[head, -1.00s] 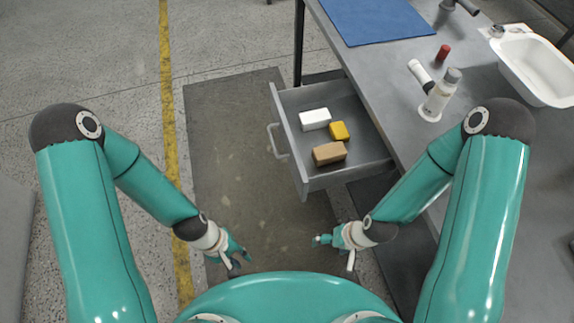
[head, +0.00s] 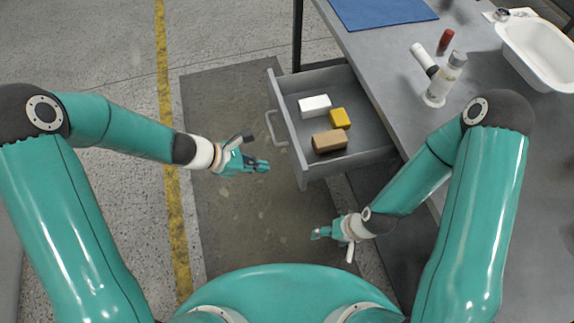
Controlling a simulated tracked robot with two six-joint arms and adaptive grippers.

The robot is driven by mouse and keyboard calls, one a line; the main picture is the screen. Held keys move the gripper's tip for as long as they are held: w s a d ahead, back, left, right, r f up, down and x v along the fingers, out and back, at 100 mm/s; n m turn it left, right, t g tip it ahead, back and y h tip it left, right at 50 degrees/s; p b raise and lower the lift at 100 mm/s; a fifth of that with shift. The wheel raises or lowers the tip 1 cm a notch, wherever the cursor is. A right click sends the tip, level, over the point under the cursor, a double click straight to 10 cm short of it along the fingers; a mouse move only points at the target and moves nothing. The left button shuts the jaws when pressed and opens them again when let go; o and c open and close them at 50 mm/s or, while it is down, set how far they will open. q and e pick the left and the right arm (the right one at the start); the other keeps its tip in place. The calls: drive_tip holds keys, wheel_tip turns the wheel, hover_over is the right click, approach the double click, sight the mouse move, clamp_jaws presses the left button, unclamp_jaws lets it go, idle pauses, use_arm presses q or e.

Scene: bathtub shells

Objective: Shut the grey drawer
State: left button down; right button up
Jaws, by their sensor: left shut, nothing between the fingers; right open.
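The grey drawer (head: 303,180) stands pulled out from under the workbench, with its pale bar handle (head: 275,128) on its left-facing front. Inside lie a white block (head: 314,105), a yellow block (head: 340,119) and a brown block (head: 329,141). My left gripper (head: 262,158) is shut and empty, just left of the drawer front and a little below the handle in the picture, apart from it. My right gripper (head: 318,234) is open and empty, below the drawer's near corner in the picture, touching nothing.
A dark floor mat (head: 225,100) lies left of the drawer. The floor beside the yellow line (head: 166,110) is clear.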

sight(296, 168)
use_arm(q)
drive_tip(key=d+f, duration=0.1)
drive_tip(key=d, duration=0.1)
drive_tip(key=w+d+f, duration=0.1)
drive_tip(key=d, duration=0.1)
drive_tip(key=d+f, duration=0.1)
drive_tip(key=d, duration=0.1)
drive_tip(key=shift+w+f, duration=0.15)
drive_tip(key=shift+w, duration=0.15)
drive_tip(key=shift+w+d, duration=0.15)
drive_tip(key=shift+d, duration=0.45)
use_arm(e)
drive_tip(key=shift+f, duration=0.2)
